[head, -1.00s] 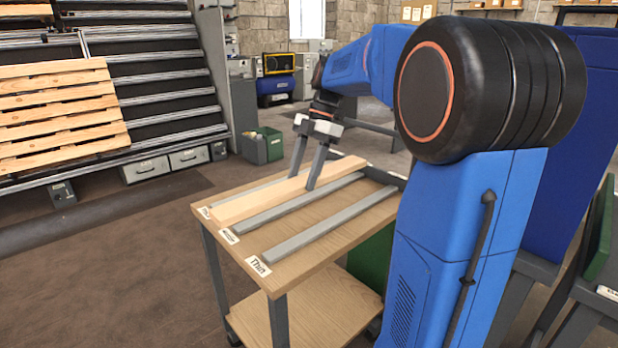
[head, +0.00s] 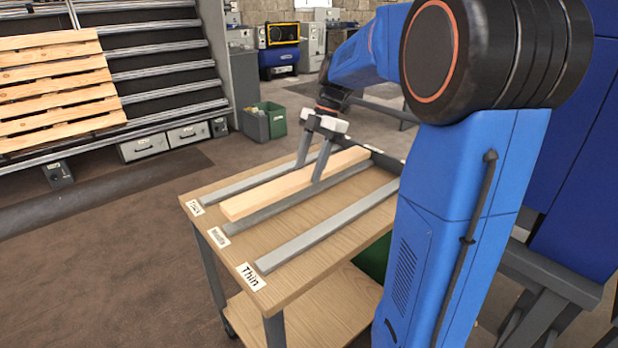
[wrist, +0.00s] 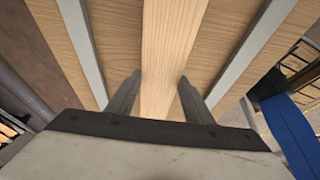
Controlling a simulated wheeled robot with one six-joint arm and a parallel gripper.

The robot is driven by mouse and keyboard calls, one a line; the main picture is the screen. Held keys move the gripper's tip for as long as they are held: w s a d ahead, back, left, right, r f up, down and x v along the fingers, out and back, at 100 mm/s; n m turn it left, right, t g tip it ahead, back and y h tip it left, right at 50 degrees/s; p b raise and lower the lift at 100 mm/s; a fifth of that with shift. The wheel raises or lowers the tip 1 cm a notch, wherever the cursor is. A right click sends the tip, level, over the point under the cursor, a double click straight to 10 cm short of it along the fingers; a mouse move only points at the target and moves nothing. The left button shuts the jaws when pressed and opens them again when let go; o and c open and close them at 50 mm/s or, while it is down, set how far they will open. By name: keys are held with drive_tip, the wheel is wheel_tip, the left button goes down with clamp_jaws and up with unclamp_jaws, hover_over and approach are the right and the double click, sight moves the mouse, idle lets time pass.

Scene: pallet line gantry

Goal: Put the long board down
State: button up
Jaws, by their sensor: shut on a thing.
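The long board (head: 290,185) is pale wood and lies lengthwise over the cart's wooden top (head: 295,262). My gripper (head: 308,172) is shut on it, with one finger on each side. In the wrist view, the board (wrist: 174,40) runs between the fingers, with a grey strip to either side. In the head view it lies between the strip labelled Thick (head: 235,186) and the strip labelled Middle (head: 265,208), roughly parallel to them. I cannot tell whether its underside touches the cart top.
The lane between the Middle strip and the strip labelled Thin (head: 320,234) is empty. A wooden pallet (head: 60,85) leans on a roller rack at left. A green bin (head: 272,120) stands on the floor behind the cart.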

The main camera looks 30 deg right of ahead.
sight(311, 171)
drive_tip(key=shift+f, duration=1.6)
drive_tip(key=o, duration=1.3)
drive_tip(key=shift+f, duration=0.1)
drive_tip(key=shift+c, duration=0.2)
drive_tip(key=v, duration=1.2)
drive_tip(key=shift+s, duration=0.1)
